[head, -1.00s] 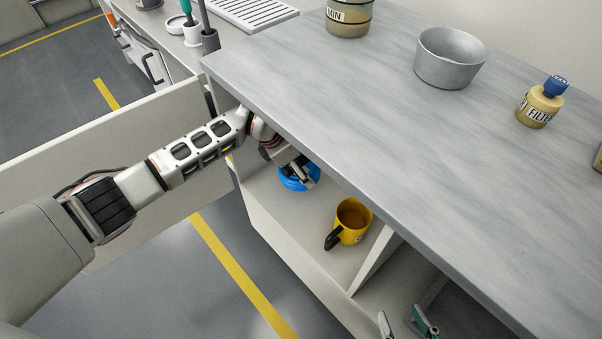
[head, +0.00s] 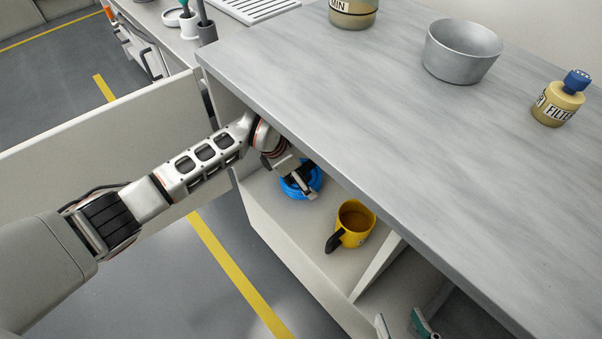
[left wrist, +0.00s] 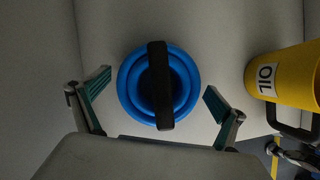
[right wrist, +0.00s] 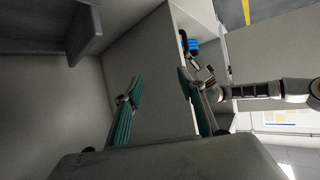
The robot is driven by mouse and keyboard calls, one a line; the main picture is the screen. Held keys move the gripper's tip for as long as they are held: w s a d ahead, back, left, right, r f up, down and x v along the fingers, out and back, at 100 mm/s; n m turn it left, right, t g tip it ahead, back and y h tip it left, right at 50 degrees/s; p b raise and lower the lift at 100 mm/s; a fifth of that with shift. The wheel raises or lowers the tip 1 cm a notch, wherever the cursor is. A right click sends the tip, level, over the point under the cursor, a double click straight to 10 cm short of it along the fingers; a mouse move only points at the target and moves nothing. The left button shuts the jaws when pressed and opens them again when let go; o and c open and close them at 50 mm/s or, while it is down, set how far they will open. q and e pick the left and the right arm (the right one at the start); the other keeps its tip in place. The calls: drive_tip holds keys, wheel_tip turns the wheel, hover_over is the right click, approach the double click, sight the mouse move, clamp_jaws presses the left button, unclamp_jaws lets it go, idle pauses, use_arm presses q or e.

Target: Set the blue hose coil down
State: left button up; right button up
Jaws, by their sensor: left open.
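The blue hose coil (head: 288,188), a ring with a black strap across it, rests on the shelf inside the open cabinet. It fills the middle of the left wrist view (left wrist: 128,88). My left gripper (left wrist: 158,82) is open, its fingertips apart on either side of the coil with gaps between. In the head view my left gripper (head: 308,188) reaches under the counter edge and partly covers the coil. My right gripper (right wrist: 160,76) is open and empty in the right wrist view; its fingertips show at the head view's bottom edge (head: 400,326).
A yellow mug (head: 354,222) labelled OIL (left wrist: 285,78) stands on the shelf right of the coil. A divider (head: 378,266) is beyond it. The counter (head: 400,130) overhangs the shelf and carries a grey bowl (head: 461,52) and a filter bottle (head: 556,103).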

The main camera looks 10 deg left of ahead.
use_arm(q)
drive_tip(key=shift+r, duration=0.25)
drive_tip(key=v, duration=0.1)
drive_tip(key=p+v, duration=0.1)
drive_tip(key=v, duration=0.1)
drive_tip(key=p+v, duration=0.1)
drive_tip(key=shift+w+r, duration=0.2)
drive_tip(key=shift+r, duration=0.15)
drive_tip(key=p+v, duration=0.1)
drive_tip(key=v, duration=0.1)
drive_tip(key=shift+s+a+r, duration=0.2)
drive_tip(key=shift+s+r, duration=0.05)
drive_tip(key=shift+s+f, duration=0.1)
drive_tip(key=shift+s, duration=0.1)
use_arm(e)
drive_tip(key=d, duration=0.1)
drive_tip(key=s+d+f, duration=0.1)
drive_tip(key=f+n, duration=0.1)
drive_tip(key=shift+s+d+f+g+h, duration=0.15)
drive_tip(key=shift+s+d+g+h, duration=0.1)
drive_tip(key=shift+d+g+h, duration=0.15)
use_arm(q)
drive_tip(key=shift+a, duration=0.1)
use_arm(e)
drive_tip(key=shift+a, duration=0.1)
